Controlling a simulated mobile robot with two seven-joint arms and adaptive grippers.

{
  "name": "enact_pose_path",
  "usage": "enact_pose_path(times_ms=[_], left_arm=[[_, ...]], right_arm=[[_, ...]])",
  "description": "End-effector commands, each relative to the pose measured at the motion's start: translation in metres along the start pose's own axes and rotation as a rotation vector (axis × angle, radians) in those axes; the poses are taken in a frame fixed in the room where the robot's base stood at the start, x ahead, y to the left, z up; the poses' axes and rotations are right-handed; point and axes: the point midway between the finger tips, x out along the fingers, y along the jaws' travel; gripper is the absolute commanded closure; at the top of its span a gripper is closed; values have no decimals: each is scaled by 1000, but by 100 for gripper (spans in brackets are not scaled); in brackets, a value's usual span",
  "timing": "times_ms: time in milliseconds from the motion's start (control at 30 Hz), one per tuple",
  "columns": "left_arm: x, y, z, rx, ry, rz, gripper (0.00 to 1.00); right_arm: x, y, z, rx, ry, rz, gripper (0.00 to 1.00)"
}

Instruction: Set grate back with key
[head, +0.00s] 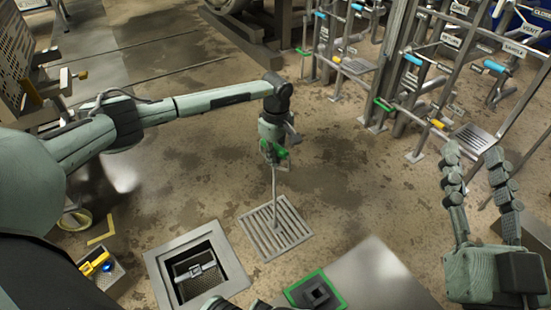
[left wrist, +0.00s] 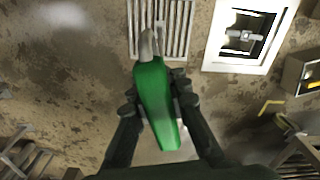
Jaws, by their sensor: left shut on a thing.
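My left gripper (head: 273,146) is shut on the green handle of the key (head: 275,188). The key's grey shaft runs down to the middle of the slotted metal grate (head: 288,226). In the left wrist view the green key handle (left wrist: 157,105) sits between the fingers, with the grate (left wrist: 176,28) beyond it. The grate is flat, just right of the square framed floor opening (head: 237,272); I cannot tell if it touches the floor. The opening is uncovered, with a metal fitting (head: 195,268) inside. My right gripper (head: 472,152) is open and empty at the right.
A green-edged plate (head: 316,293) with a dark square lies in front of the grate. A small box with a yellow part (head: 98,264) stands left of the opening. Pipe racks with coloured handles (head: 430,80) stand at the back right. Stained floor is clear behind the grate.

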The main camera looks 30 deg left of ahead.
Motion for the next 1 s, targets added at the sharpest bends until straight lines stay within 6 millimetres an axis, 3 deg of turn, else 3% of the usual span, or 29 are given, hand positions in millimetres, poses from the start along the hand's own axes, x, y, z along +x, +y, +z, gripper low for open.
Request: enact_pose_path(times_ms=[100, 267, 567, 1000], left_arm=[[3, 0, -1, 152, 2, 6, 100], [1, 0, 0, 305, 1, 8, 100], [-5, 0, 0, 308, 0, 7, 100], [-50, 1, -2, 306, 2, 12, 100]], right_arm=[[-4, 0, 13, 0, 0, 0, 60], [-5, 1, 17, 0, 0, 0, 60], [-4, 0, 13, 0, 0, 0, 60], [5, -1, -16, 0, 0, 0, 60]])
